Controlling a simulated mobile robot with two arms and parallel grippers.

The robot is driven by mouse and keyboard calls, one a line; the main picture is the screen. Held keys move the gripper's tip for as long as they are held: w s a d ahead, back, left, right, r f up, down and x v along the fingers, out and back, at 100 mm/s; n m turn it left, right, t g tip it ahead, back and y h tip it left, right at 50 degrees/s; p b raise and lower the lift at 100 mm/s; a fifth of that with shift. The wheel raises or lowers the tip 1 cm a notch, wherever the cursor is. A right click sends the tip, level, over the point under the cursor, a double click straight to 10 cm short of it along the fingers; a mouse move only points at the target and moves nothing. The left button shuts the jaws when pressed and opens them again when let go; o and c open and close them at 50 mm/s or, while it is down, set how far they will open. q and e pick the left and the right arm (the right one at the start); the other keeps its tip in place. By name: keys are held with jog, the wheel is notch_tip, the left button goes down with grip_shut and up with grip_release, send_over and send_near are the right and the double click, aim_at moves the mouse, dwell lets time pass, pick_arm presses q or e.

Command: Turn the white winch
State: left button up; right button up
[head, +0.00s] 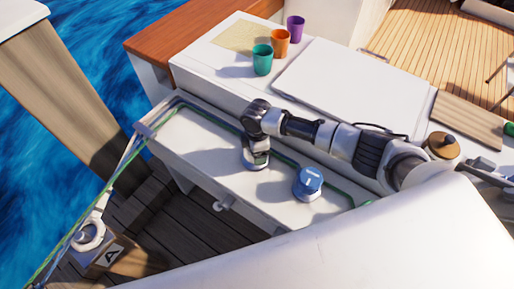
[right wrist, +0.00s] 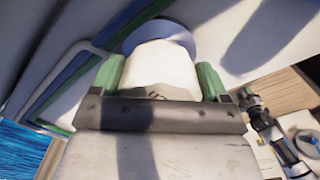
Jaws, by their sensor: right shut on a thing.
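My right gripper (head: 256,162) reaches down onto the pale bench top, left of a blue winch (head: 308,183). In the right wrist view, its green fingertips (right wrist: 164,82) are on both sides of the white winch (right wrist: 163,66) and shut on it. A round blue part (right wrist: 165,34) shows just beyond the white body. In the head view my right gripper and wrist mostly hide the white winch. The blue winch stands apart from the gripper, on the same bench top. My left gripper is not in view.
Green and blue ropes (head: 112,184) run along the bench edge. Teal (head: 262,60), orange (head: 280,43) and purple (head: 296,28) cups stand on the raised white top behind. A white hatch lid (head: 350,85) lies behind my right arm. Water is at the left.

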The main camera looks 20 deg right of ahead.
jog(key=o, duration=0.9)
notch_tip(320, 180, up, 11)
jog(key=shift+f, duration=0.1)
dwell(0.3)
